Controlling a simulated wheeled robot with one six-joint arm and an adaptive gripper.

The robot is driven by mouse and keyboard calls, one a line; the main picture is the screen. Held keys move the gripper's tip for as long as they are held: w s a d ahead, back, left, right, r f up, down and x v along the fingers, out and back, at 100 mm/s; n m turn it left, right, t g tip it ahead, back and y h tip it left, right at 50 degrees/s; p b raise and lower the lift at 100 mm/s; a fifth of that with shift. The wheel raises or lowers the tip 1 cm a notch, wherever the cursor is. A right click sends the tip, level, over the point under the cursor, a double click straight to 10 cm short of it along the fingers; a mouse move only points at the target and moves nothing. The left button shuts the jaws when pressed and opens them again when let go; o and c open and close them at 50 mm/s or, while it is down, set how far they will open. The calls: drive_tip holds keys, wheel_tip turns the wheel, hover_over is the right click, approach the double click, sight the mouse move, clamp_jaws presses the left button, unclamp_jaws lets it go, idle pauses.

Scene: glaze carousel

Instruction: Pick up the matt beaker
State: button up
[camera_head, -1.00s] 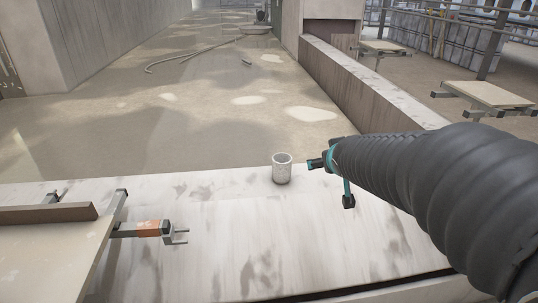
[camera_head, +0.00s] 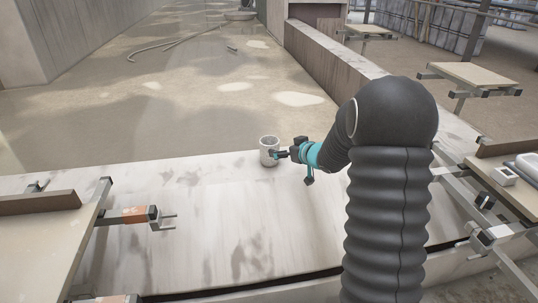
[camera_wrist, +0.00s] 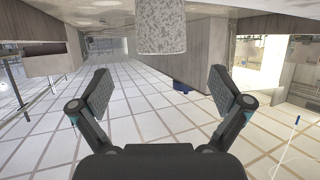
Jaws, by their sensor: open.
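The matt beaker (camera_head: 266,147) is a pale, speckled, open-topped cup standing upright on the whitish bench top (camera_head: 200,220), near its far edge. My gripper (camera_head: 281,154) is at its right side, with a fingertip overlapping the beaker's right edge in the head view. In the wrist view, my gripper (camera_wrist: 160,88) is open and empty, its two fingers spread wide. The beaker (camera_wrist: 162,28) shows there at the top centre, beyond the fingertips and between their lines. Whether a finger touches it cannot be told.
An orange-marked clamp bracket (camera_head: 140,215) and a board (camera_head: 45,245) are at the left of the bench. A low wall (camera_head: 320,70) runs behind on the right. Another board with small items (camera_head: 504,176) is at the right. The bench middle is clear.

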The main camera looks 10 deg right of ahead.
sight(275, 147)
drive_tip(key=x, duration=0.5)
drive_tip(key=shift+f, duration=0.15)
drive_tip(key=x, duration=0.2)
drive_tip(key=b+x, duration=0.1)
drive_tip(key=x, duration=0.1)
drive_tip(key=shift+f, duration=0.3)
drive_tip(key=shift+w+a+f, duration=0.15)
drive_tip(key=shift+w+a, duration=0.1)
drive_tip(key=shift+w, duration=0.2)
drive_tip(key=c, duration=1.3)
drive_tip(key=shift+c, duration=1)
